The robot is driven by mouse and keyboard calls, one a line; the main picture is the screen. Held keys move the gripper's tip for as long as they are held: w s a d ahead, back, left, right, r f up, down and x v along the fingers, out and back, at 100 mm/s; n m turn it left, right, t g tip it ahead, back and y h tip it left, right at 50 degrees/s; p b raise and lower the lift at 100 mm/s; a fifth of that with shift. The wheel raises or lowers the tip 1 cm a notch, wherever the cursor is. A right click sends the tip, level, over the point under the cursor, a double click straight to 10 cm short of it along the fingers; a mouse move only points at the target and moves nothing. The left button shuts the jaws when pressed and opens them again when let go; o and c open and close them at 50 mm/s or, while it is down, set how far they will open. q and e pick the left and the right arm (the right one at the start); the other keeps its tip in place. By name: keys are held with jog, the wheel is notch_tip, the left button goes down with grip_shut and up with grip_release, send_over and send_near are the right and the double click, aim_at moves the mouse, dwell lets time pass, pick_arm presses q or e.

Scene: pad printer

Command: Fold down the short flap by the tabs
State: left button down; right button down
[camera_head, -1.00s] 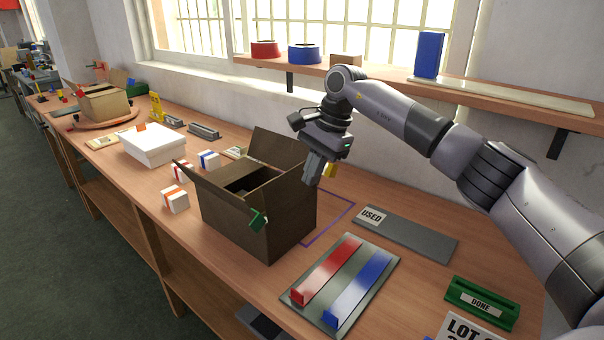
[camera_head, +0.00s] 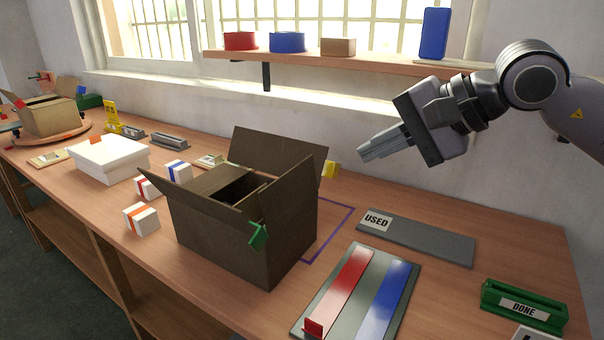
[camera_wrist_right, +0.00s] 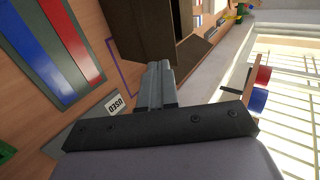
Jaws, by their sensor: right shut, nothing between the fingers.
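The open brown cardboard box (camera_head: 235,240) stands on the bench. Its right short flap (camera_head: 290,192) stands up, with a green tab (camera_head: 258,235) at its near end and a yellow tab (camera_head: 330,169) near its far end. The far long flap (camera_head: 280,155) stands up, the near long flap (camera_head: 205,190) leans outward, and the left short flap (camera_head: 222,178) looks folded inward. My right gripper (camera_head: 362,154) is shut and empty, in the air right of the box and apart from it. The right wrist view shows its closed fingers (camera_wrist_right: 159,66) beside the box (camera_wrist_right: 150,28). My left gripper is out of view.
A grey USED plate (camera_head: 425,243), a tray with red and blue strips (camera_head: 335,330) and a green DONE holder (camera_head: 523,308) lie to the right. Small white boxes (camera_head: 141,219) and a white carton (camera_head: 110,158) stand left. A wall shelf (camera_head: 370,64) runs behind.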

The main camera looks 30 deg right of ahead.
jog(key=p, duration=0.2)
send_near(290, 176)
jog(key=x, duration=0.4)
jog(key=shift+f, duration=0.65)
jog(key=shift+w+a+f, duration=0.15)
jog(key=shift+w+a, duration=0.25)
jog(key=shift+w, duration=0.15)
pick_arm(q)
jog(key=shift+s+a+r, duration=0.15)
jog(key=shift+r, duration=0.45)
pick_arm(e)
jog(key=shift+w+a+f, duration=0.1)
jog(key=shift+w, duration=0.15)
pick_arm(q)
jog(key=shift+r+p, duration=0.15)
jog(key=shift+p, duration=0.15)
